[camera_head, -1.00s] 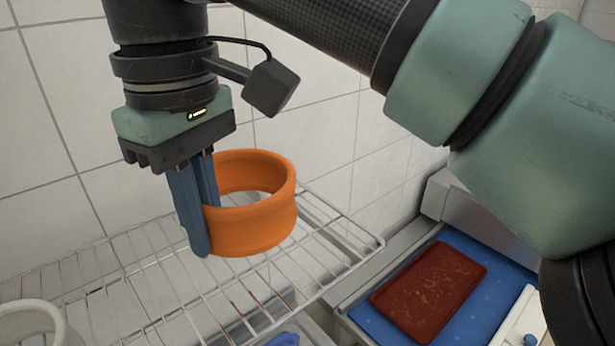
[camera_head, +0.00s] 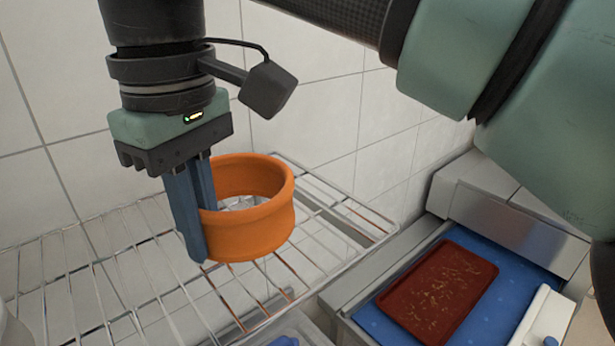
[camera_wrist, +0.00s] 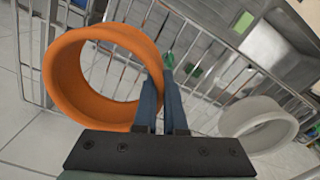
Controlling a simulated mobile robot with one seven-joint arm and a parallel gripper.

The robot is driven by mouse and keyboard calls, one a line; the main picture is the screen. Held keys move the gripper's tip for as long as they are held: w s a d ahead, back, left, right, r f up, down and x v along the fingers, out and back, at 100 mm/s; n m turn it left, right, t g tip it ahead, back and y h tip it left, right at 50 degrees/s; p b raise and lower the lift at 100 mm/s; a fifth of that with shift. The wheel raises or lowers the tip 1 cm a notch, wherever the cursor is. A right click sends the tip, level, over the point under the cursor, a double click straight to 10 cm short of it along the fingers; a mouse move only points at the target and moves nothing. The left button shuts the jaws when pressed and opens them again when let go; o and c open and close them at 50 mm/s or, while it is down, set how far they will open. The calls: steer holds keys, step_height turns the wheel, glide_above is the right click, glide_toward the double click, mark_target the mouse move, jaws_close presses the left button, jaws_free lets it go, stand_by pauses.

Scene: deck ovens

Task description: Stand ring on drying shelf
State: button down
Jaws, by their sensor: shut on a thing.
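The orange ring (camera_head: 250,232) is gripped by its left wall in the head view, with its opening facing up. My gripper (camera_head: 201,255) is shut on that wall, its two blue fingers pointing down. The ring also shows in the wrist view (camera_wrist: 68,85), left of the fingers (camera_wrist: 165,80). The wire drying shelf (camera_head: 130,265) lies beneath the ring. The ring looks to be just above the wires or on them; I cannot tell whether it touches.
A pale ring (camera_wrist: 258,124) stands on the shelf in the wrist view. A brown-red tray (camera_head: 437,295) lies on a blue surface (camera_head: 520,290) right of the shelf. White tiled walls (camera_head: 310,120) stand behind.

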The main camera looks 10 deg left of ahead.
step_height(320, 180, down, 3)
steer(key=shift+r+b, duration=0.2)
steer(key=shift+b, duration=0.85)
steer(key=shift+w+f+b, duration=0.1)
steer(key=shift+f+b, duration=0.2)
steer(key=shift+r, duration=0.1)
steer(key=c, duration=1)
jaws_free()
steer(key=shift+f, duration=0.2)
steer(key=shift+r, duration=0.1)
